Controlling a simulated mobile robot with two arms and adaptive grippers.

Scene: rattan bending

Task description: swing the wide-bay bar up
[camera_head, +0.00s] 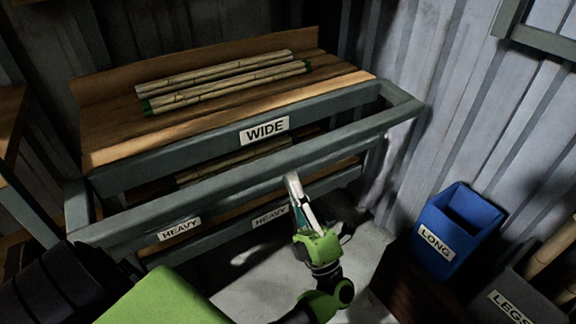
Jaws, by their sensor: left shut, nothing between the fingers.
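The wide-bay bar (225,174) is a long grey square bar running across the front of the rack below the WIDE label (264,130). It stands out from the rack on short side arms, one showing at the right end (400,97). My left gripper (293,181) is shut and empty, with its fingers pointing up. Its fingertips are at the bar's lower edge, right of the middle; I cannot tell whether they touch it. My right gripper is not in view.
Bamboo-like poles (225,80) lie on the wooden top shelf (110,125); more lie behind the bar. Lower rails carry HEAVY labels (180,229). A blue LONG bin (447,240) and a grey LEGS bin (510,297) stand at right. Some floor (235,275) is clear below.

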